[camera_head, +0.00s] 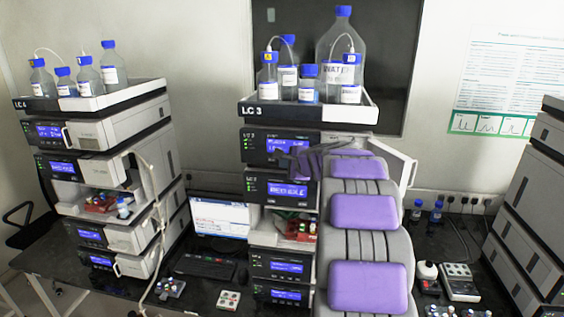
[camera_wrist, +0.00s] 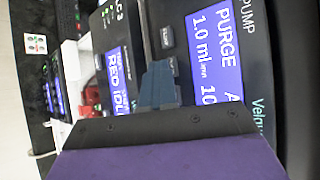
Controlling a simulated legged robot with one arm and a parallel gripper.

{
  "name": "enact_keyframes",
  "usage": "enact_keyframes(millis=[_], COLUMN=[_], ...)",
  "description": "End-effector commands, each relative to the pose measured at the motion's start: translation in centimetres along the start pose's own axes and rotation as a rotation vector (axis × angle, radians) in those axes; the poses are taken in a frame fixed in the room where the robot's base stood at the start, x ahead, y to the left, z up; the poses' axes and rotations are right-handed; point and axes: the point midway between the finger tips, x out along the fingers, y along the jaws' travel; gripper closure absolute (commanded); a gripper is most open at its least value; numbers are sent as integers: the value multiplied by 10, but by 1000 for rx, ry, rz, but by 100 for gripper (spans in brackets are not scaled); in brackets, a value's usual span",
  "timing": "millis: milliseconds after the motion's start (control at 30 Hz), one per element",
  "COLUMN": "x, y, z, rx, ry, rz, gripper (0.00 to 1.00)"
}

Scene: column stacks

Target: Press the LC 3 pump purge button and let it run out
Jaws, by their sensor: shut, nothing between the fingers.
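The LC 3 stack (camera_head: 262,110) stands in the middle of the head view. Its pump module (camera_head: 257,146) is the top unit, and its blue screen is partly covered by my arm. In the wrist view the pump screen (camera_wrist: 213,45) reads "PURGE 1.0 ml/min", with part cut off. Small dark buttons (camera_wrist: 167,38) sit beside the screen. My gripper (camera_wrist: 158,82) is shut and empty, its dark tip at the pump panel over the lower button area. I cannot tell whether it touches a button. It also shows in the head view (camera_head: 297,160).
Solvent bottles (camera_head: 308,82) stand in the tray on top of LC 3. The detector module (camera_head: 290,190) below has its own lit screen. The LC 4 stack (camera_head: 115,165) stands left, a monitor (camera_head: 220,217) between. Another stack (camera_head: 535,200) is at right.

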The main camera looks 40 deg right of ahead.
Motion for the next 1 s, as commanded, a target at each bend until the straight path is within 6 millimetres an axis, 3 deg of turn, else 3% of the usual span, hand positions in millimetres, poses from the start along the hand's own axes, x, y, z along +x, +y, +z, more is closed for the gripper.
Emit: enact_keyframes(millis=[267,700,1000], x=[-3,-12,-12], y=[-5,3,4], z=[1,21,20], rx=[0,-1,0], ry=[3,1,2], rz=[-11,-6,-4], gripper=[100,100,100])
